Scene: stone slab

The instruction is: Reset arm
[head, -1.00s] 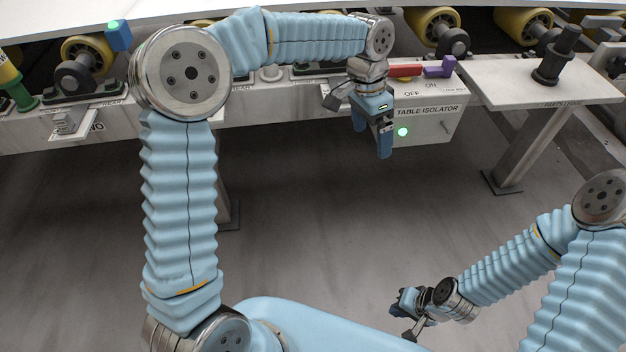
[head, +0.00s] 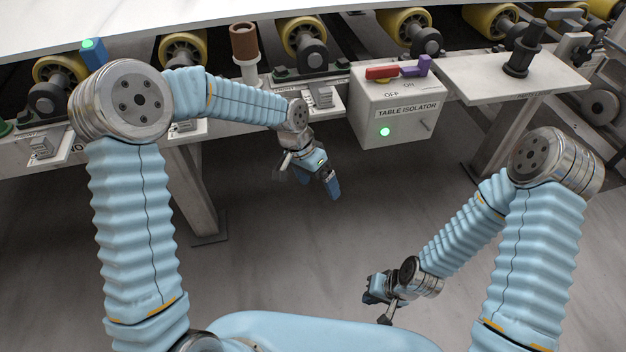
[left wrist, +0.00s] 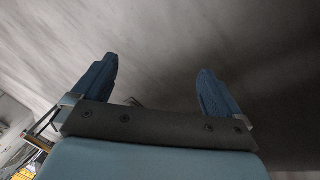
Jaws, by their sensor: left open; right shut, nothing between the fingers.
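My left gripper (head: 328,184) hangs in front of the bench, to the left of the table isolator box, pointing down over the floor. Its two blue fingers are apart in the left wrist view (left wrist: 158,85), with only grey floor between them. My right gripper (head: 372,290) is low at the bottom centre right of the head view, folded in close to my body. Its fingers are small and partly hidden there. Neither gripper touches anything.
The white table isolator box (head: 398,115) has a red switch piece (head: 381,72), a purple piece (head: 417,67) and a lit green lamp (head: 385,132). A white shelf (head: 490,75) bears a black post (head: 523,52). Rollers line the bench. The floor (head: 270,250) is clear.

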